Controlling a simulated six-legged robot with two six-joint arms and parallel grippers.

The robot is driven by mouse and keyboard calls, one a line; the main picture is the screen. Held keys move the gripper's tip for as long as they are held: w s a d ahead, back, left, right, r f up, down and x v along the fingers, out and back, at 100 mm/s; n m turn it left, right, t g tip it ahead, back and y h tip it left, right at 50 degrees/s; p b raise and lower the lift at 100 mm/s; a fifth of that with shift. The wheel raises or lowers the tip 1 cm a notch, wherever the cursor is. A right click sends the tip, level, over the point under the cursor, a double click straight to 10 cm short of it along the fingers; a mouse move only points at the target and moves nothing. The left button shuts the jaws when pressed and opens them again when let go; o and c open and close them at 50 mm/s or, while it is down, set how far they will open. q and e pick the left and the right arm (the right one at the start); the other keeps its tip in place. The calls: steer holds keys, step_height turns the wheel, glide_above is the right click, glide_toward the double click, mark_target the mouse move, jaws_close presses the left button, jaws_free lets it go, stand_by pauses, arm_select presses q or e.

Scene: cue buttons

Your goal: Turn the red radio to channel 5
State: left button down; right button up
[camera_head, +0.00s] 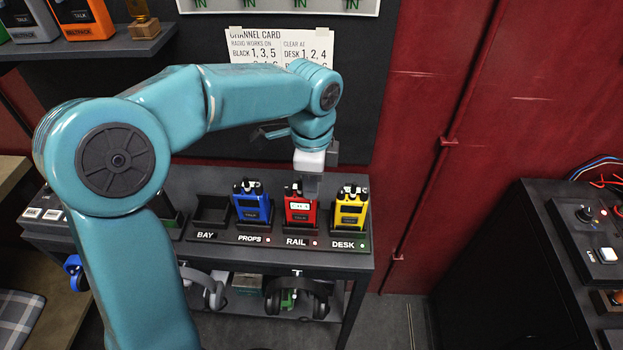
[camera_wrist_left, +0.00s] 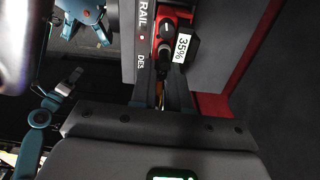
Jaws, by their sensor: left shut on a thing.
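The red radio (camera_head: 300,208) stands upright in the RAIL slot of the dark dock, with a small pale display on its front. In the left wrist view its red top (camera_wrist_left: 184,20) shows beside a white "35%" label (camera_wrist_left: 182,48). A black knob (camera_wrist_left: 167,28) with a white mark sits on that top. My left gripper (camera_head: 312,188) is directly above the radio, pointing down. In the left wrist view its fingers (camera_wrist_left: 163,72) are closed at a dark knob on the radio's top; the contact is partly hidden. My right gripper (camera_wrist_left: 70,80) seems to show small, its jaws unclear.
A blue radio (camera_head: 252,207) stands at PROPS and a yellow radio (camera_head: 351,212) at DESK, close on either side. The BAY slot (camera_head: 210,213) is empty. A channel card (camera_head: 250,50) hangs behind, partly covered by my arm. Headphones (camera_head: 297,296) hang below.

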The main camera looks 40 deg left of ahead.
arm_select(q)
steer(key=shift+m, duration=0.9)
steer(key=c, duration=1.1)
jaws_free()
step_height(320, 180, up, 16)
steer(key=p, duration=0.2)
steer(key=shift+w+r, duration=0.15)
steer(key=shift+r, duration=0.05)
